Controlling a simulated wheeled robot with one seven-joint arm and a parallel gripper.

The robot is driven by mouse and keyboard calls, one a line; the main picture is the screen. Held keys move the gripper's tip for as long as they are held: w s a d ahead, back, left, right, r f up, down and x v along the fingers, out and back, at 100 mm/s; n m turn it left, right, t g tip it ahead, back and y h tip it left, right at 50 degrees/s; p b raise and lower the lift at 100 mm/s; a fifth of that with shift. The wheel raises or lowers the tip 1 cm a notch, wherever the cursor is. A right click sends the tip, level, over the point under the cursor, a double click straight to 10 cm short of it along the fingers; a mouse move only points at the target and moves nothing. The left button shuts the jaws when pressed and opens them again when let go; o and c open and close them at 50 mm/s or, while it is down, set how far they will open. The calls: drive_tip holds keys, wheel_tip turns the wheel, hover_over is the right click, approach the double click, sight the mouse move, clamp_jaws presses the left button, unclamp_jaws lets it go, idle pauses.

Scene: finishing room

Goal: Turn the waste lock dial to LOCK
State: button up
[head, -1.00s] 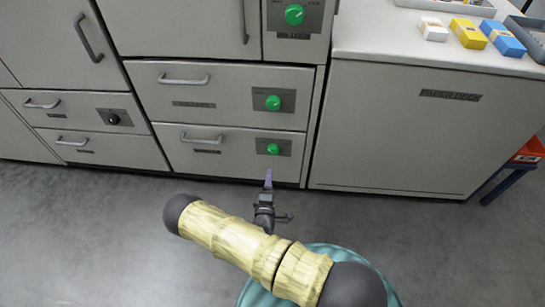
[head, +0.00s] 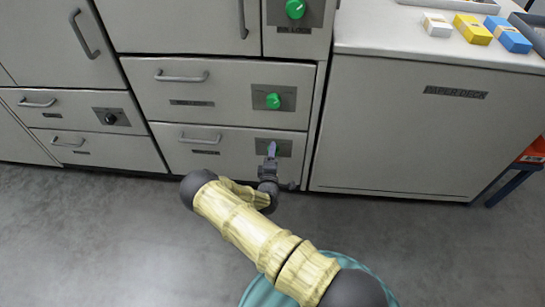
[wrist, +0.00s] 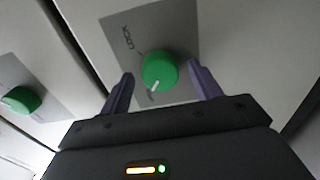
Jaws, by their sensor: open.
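My gripper (head: 271,149) is in front of the lower drawer's dial plate (head: 285,148). Its fingers hide that dial in the head view. In the wrist view, the round green dial (wrist: 159,70) lies between the open purple fingers of my gripper (wrist: 161,74), with a gap to each finger. Its white mark points down and slightly left in the picture. The word LOCK is printed on the grey plate (wrist: 150,27), above and left of the dial. The drawer label (head: 205,153) is too small to read.
Another green dial (head: 273,101) sits on the drawer above, and a third (head: 295,9) higher up. A dark knob (head: 110,118) is on the left drawers. A counter (head: 400,45) with small boxes (head: 472,29) stands right.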

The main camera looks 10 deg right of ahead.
drive_tip(key=c, duration=1)
drive_tip(key=shift+o, duration=0.2)
drive_tip(key=shift+m, duration=0.3)
drive_tip(key=shift+m+p, duration=3.9)
drive_tip(key=shift+m, duration=5.8)
drive_tip(key=shift+f, duration=0.1)
